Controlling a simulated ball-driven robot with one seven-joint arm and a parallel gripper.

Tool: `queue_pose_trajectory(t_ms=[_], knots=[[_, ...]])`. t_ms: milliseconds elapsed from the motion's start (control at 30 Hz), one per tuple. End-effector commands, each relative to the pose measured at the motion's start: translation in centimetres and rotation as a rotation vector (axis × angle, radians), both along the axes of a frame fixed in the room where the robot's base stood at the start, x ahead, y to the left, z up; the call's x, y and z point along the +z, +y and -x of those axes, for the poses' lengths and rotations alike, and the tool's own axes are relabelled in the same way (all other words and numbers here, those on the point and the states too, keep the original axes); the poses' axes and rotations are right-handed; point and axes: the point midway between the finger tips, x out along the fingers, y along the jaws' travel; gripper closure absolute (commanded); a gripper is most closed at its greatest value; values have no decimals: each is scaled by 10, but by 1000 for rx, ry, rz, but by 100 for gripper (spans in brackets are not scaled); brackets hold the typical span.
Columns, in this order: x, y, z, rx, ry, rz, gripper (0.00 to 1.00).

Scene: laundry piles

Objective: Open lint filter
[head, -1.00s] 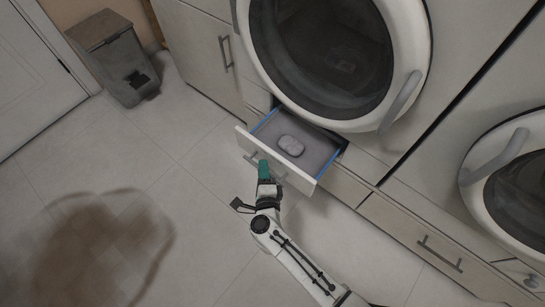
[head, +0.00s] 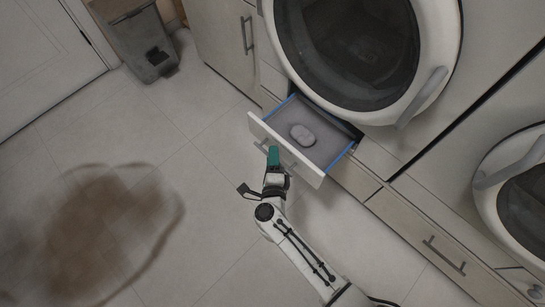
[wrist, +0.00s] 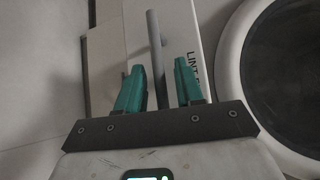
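The lint filter drawer (head: 310,175) under the left machine is pulled out, showing a grey floor and blue side edges. A rounded light-grey lump (head: 302,135) lies inside it. My gripper (head: 273,156) is at the drawer's front by its handle. In the wrist view, the green fingers of my gripper (wrist: 160,80) are apart, with gaps beside the grey bar handle (wrist: 156,55) that shows between them. The drawer front (wrist: 178,35) there carries the partly hidden lettering "LINT F". I cannot tell how deep the bar sits between the fingers.
The left machine's round door (head: 452,95) is shut above the drawer. A second machine (head: 484,205) and a closed lower drawer (head: 442,255) are at the right. A grey bin (head: 148,48) stands at the upper left. Open tiled floor lies left, with a blurred brown patch (head: 105,225).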

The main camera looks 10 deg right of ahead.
Motion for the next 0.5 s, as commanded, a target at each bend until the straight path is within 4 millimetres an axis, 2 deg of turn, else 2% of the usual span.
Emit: queue_pose_trajectory(t_ms=[167, 500], knots=[[3, 2, 12, 2, 2, 0, 64], [12, 11, 74, 1, 2, 1, 64]])
